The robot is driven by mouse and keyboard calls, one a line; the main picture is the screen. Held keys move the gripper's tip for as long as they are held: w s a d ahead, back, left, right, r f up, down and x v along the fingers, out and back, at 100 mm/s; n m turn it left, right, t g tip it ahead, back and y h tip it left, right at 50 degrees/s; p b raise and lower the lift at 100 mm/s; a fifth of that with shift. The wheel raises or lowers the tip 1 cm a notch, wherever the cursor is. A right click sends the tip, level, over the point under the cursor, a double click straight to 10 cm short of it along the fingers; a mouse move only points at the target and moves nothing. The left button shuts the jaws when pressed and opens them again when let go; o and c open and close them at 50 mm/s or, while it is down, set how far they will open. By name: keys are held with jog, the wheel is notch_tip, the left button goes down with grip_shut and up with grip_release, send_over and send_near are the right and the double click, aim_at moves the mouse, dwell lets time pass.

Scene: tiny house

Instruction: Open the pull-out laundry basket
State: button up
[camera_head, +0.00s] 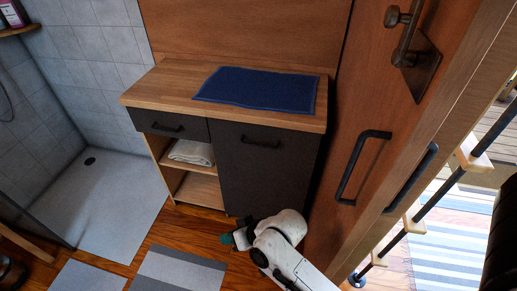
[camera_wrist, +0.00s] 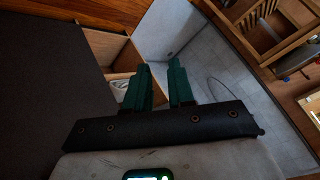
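The pull-out laundry basket appears to be the tall dark front panel (camera_head: 262,178) on the right of the wooden cabinet. It looks flush with the cabinet, and its black bar handle (camera_head: 260,142) is near the top edge. My gripper (camera_head: 229,239) is low in front of the panel's bottom edge, well below the handle. In the wrist view the two green fingers of my gripper (camera_wrist: 159,80) stand apart with nothing between them. A large dark surface (camera_wrist: 45,95), likely the same panel, fills the left of that view. The handle is not visible there.
A small drawer (camera_head: 170,124) and open shelves with a folded towel (camera_head: 192,152) are left of the panel. A blue mat (camera_head: 258,87) lies on top. A wooden door with a long black handle (camera_head: 360,167) is close on the right. Striped rug (camera_head: 178,270) and open floor are left.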

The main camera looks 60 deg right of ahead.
jog(key=w+d+m+t+h+b, duration=0.1)
jog(key=w+d+m+t, duration=0.3)
jog(key=w, duration=0.2)
jog(key=m+h+b, duration=0.4)
jog(key=m+h, duration=1.2)
jog(key=m, duration=0.2)
send_near(259, 145)
jog(key=shift+t, duration=0.3)
jog(key=x, duration=0.3)
jog(key=b+x, duration=0.1)
jog(key=x, duration=0.3)
jog(key=f+x, duration=0.1)
jog(key=x, duration=0.2)
jog(key=shift+w+d+r+b, duration=0.1)
jog(key=shift+d+b, duration=0.15)
jog(key=shift+b, duration=0.1)
jog(key=shift+c, duration=0.5)
grip_shut()
